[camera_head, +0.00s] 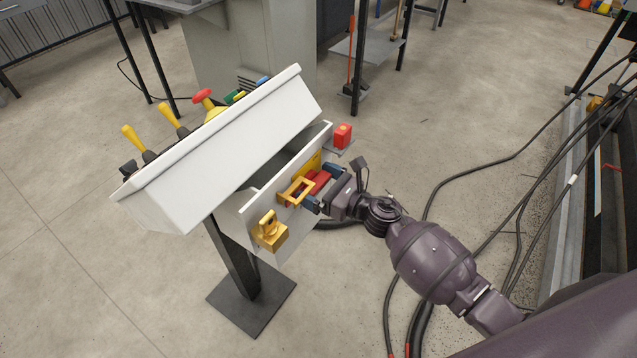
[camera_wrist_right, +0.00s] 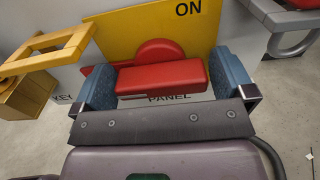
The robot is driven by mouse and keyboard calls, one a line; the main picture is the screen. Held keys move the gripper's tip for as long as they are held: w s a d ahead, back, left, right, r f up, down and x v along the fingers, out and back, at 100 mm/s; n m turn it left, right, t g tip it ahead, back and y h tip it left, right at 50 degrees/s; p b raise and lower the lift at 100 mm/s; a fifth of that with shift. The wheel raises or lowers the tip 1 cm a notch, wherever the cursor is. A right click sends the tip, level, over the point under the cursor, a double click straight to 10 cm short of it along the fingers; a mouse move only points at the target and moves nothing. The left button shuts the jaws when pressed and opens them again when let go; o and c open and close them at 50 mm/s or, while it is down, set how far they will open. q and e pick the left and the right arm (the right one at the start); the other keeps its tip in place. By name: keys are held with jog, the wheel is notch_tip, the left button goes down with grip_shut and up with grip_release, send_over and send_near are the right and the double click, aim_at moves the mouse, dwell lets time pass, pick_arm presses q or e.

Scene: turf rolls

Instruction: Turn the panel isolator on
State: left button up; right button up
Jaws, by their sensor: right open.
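The panel isolator is a red bar handle (camera_head: 321,178) with a round red hub on a yellow plate (camera_wrist_right: 125,32) marked ON, on the white front of the console. In the right wrist view the red handle (camera_wrist_right: 165,77) lies roughly level, above the word PANEL. My right gripper (camera_head: 320,187) is open, with its blue-grey fingers on either side of the handle's two ends. It also shows in the right wrist view (camera_wrist_right: 167,82). I cannot tell whether the fingers touch the handle. My left gripper is not in view.
A yellow hasp (camera_head: 296,191) and a brass padlock-like block (camera_head: 270,234) sit beside the handle on the same panel. A red block (camera_head: 342,135) rests on a small grey shelf on the other side. The sloped console top (camera_head: 220,150) overhangs. Cables lie on the floor.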

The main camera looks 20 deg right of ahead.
jog(key=c, duration=0.7)
jog(key=shift+c, duration=0.2)
